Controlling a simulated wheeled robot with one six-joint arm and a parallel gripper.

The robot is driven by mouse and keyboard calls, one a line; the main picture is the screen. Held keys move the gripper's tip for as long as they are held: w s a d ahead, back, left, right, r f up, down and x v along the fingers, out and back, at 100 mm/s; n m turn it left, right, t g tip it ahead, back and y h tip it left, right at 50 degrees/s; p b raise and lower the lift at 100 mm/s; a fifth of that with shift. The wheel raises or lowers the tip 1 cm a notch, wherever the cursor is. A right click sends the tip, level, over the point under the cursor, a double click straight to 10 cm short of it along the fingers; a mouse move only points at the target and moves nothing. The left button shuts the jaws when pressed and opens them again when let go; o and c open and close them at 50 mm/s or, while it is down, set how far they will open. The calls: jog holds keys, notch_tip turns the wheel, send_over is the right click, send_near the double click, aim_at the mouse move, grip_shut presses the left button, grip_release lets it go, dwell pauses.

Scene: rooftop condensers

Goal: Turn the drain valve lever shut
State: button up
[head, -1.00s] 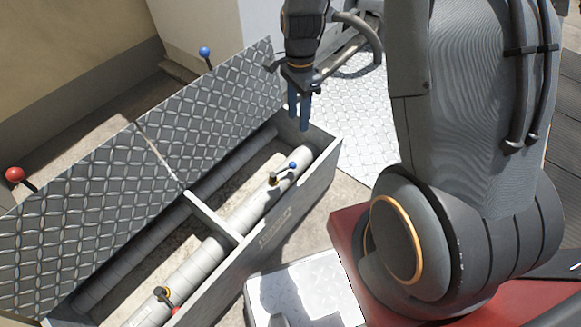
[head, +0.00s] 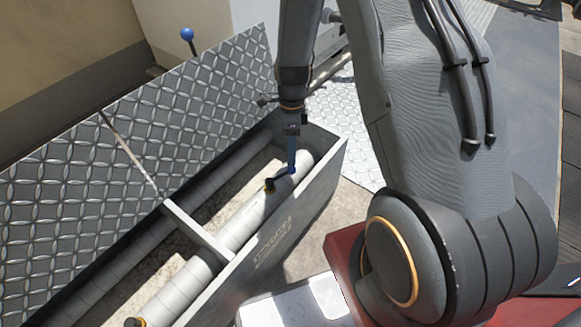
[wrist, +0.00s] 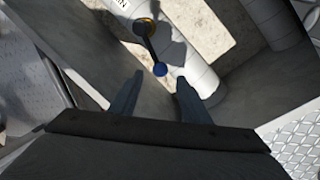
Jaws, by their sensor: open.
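The drain valve lever (wrist: 153,45) is a dark bar with a blue ball knob (wrist: 160,69) at its end. It rises from a yellow-collared valve (wrist: 146,27) on a pale wrapped pipe. In the head view the valve (head: 270,185) sits near the far end of the trench, with its knob largely behind my fingers. My gripper (wrist: 158,82) is open, its fingers on either side of the knob's line. The knob lies just beyond the fingertips; I cannot tell whether they touch. My gripper (head: 291,162) points down over the pipe in the head view.
The trench box (head: 310,200) has grey walls and a cross bar (head: 198,232). A second valve (head: 135,322) shows at the bottom edge.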

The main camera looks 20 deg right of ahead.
jog(key=f, duration=0.2)
jog(key=f+b, duration=0.1)
jog(key=f, duration=0.1)
jog(key=s+f+b, duration=0.1)
jog(key=shift+a+f, duration=0.2)
jog(key=shift+f, duration=0.2)
jog(key=shift+c, duration=0.3)
grip_shut()
